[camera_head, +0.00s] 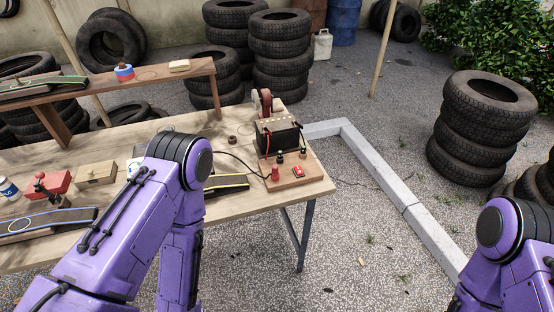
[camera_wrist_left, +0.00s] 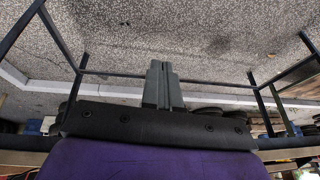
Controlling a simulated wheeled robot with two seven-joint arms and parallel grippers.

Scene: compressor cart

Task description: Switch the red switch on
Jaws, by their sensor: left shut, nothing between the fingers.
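A small red rocker-like piece (camera_head: 298,171), likely the red switch, sits on the wooden board (camera_head: 312,178) at the table's right end. Its on or off position is too small to tell. A red post (camera_head: 275,173) stands left of it. My left arm crosses the head view in front of the table, left of the board; its gripper is hidden there. In the left wrist view my left gripper (camera_wrist_left: 162,70) is shut and empty, with gravel ground and the metal table frame beyond it. My right arm shows at the lower right; its gripper is out of view.
A black battery-like box (camera_head: 278,137) with red and black leads stands behind the red piece. The wooden table (camera_head: 215,128) holds several tools and a raised shelf (camera_head: 140,77). A pale kerb (camera_head: 385,175) and stacked tyres (camera_head: 478,125) lie right of it.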

